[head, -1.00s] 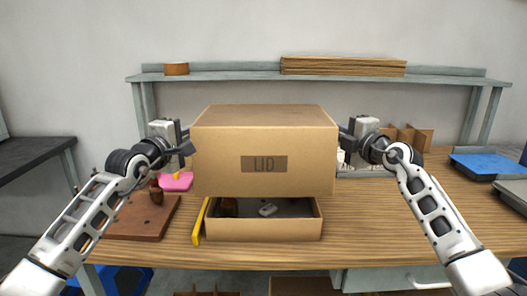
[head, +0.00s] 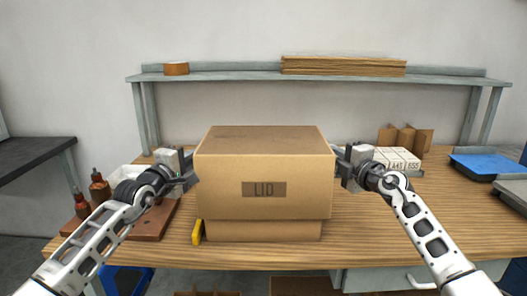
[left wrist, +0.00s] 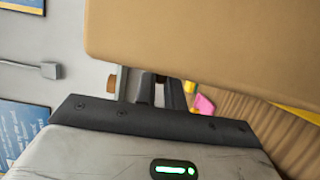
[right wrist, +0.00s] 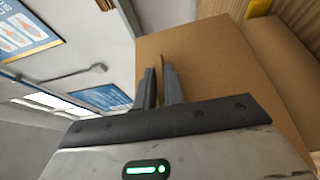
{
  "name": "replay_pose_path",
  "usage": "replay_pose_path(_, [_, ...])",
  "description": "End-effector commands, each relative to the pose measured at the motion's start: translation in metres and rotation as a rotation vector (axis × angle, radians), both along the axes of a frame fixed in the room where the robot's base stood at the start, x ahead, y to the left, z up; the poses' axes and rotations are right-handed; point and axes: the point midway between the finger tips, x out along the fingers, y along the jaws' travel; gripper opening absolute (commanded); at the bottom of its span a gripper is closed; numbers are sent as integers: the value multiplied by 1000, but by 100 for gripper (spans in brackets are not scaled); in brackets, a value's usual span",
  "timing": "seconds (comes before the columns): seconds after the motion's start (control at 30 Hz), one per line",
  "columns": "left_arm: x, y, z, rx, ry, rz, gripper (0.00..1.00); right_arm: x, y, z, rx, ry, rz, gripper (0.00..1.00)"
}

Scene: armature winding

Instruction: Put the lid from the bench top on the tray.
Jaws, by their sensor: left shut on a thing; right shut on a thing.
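The lid (head: 264,167) is a large brown cardboard box cover marked LID. It sits level over the cardboard tray (head: 264,231), hiding the tray's opening and contents; only the lower part of the tray's front wall shows. My left gripper (head: 192,172) is shut on the lid's left side, and the lid (left wrist: 210,45) fills the upper right of the left wrist view. My right gripper (head: 340,167) is shut on the lid's right side; in the right wrist view its fingers (right wrist: 160,85) pinch the cardboard edge.
A yellow object (head: 198,231) stands against the tray's left side. A brown board (head: 150,222) with dark bottles (head: 99,186) near it lies left. White boxes (head: 398,160) and a blue tray (head: 487,165) are at right. A shelf (head: 230,75) spans the back.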

Motion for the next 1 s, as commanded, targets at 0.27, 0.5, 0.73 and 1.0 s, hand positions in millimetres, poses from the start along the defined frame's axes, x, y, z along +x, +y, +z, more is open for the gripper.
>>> replay_pose_path(0.27, [1, 3, 0, 2, -1, 5, 0, 1, -3, 1, -1, -3, -6, 0])
replay_pose_path(0.5, [1, 3, 0, 1, -1, 5, 0, 1, -3, 1, 0, -3, -6, 0])
replay_pose_path(0.73, [1, 3, -5, 1, 0, 5, 0, 1, -3, -5, 1, 0, -6, 0])
replay_pose_path(1.0, [1, 3, -24, 0, 1, 5, 0, 1, -2, -25, 3, 1, -5, 0])
